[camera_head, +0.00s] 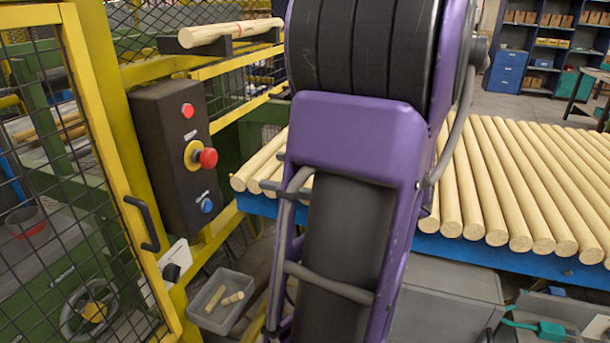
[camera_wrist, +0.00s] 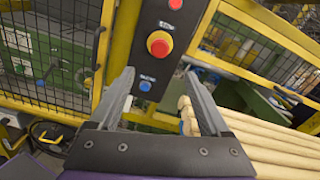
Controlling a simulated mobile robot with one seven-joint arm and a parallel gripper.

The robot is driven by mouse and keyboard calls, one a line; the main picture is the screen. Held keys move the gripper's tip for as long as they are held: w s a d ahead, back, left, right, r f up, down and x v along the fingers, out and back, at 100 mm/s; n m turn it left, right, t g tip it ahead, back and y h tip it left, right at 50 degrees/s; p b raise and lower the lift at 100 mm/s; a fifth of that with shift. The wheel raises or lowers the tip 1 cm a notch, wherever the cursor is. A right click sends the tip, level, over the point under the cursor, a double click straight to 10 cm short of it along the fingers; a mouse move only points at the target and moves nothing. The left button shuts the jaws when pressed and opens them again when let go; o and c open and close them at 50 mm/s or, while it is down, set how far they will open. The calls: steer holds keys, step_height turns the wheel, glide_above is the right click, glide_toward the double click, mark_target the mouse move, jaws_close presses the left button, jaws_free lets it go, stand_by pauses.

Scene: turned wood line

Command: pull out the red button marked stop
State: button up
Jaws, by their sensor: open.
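A dark control box (camera_head: 160,150) stands on the yellow frame at the left in the head view. A large red mushroom button (camera_head: 208,157) on a yellow collar sits mid-box, with a small white label above it that I cannot read surely. It also shows in the wrist view (camera_wrist: 159,43). A small red button (camera_head: 188,110) is above it and a blue button (camera_head: 206,205) below. My gripper (camera_wrist: 158,72) is open and empty, its fingers spread towards the box below the mushroom button, apart from it. In the head view my arm hides the gripper.
A yellow mesh gate (camera_head: 90,120) with a black handle (camera_head: 142,222) stands left of the box. Pale wooden rods (camera_head: 515,180) lie on a blue-edged table (camera_head: 480,252) to the right. A grey bin (camera_head: 220,302) with wood pieces is below the box.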

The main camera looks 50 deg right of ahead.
steer(key=shift+v, duration=2.25)
steer(key=shift+w, duration=0.15)
